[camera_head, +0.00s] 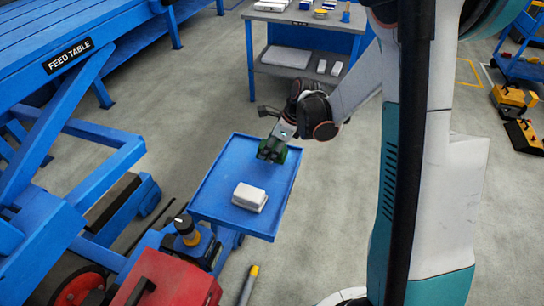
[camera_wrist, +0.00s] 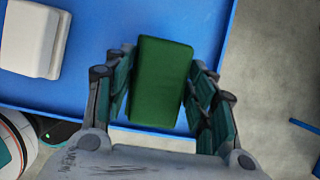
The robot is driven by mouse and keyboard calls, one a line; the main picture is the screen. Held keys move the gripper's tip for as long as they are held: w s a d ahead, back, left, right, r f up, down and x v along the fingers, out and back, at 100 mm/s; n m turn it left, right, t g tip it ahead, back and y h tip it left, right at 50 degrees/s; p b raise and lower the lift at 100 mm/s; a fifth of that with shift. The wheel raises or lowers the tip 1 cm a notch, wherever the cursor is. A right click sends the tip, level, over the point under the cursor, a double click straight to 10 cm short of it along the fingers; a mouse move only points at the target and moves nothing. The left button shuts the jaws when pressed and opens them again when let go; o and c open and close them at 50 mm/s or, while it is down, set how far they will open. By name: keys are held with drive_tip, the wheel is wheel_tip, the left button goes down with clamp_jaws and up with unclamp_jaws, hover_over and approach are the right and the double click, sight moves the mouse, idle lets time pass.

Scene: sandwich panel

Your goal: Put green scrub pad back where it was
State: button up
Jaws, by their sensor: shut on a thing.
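The green scrub pad (camera_wrist: 160,82) is a dark green block between the two fingers of my gripper (camera_wrist: 161,95) in the wrist view. My gripper is shut on it, with a finger along each long side. In the head view my gripper (camera_head: 271,150) is over the far part of a blue tray (camera_head: 225,165), and the pad there is mostly hidden by the fingers. I cannot tell whether the pad touches the tray. The tray's blue surface also shows beneath the pad in the wrist view (camera_wrist: 100,30).
A white block (camera_head: 249,197) lies on the near part of the tray. A blue feed table (camera_head: 60,60) stands at left. A red case (camera_head: 165,280) and a yellow-and-black tool (camera_head: 187,230) are near the tray's front left. A workbench (camera_head: 305,20) stands behind.

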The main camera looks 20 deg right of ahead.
drive_tip(key=shift+f+b, duration=0.55)
drive_tip(key=shift+f, duration=1.25)
drive_tip(key=shift+f, duration=0.15)
drive_tip(key=o, duration=1)
drive_tip(key=p+v, duration=0.4)
drive_tip(key=v, duration=0.8)
drive_tip(key=shift+a+r, duration=0.1)
drive_tip(key=shift+r, duration=0.1)
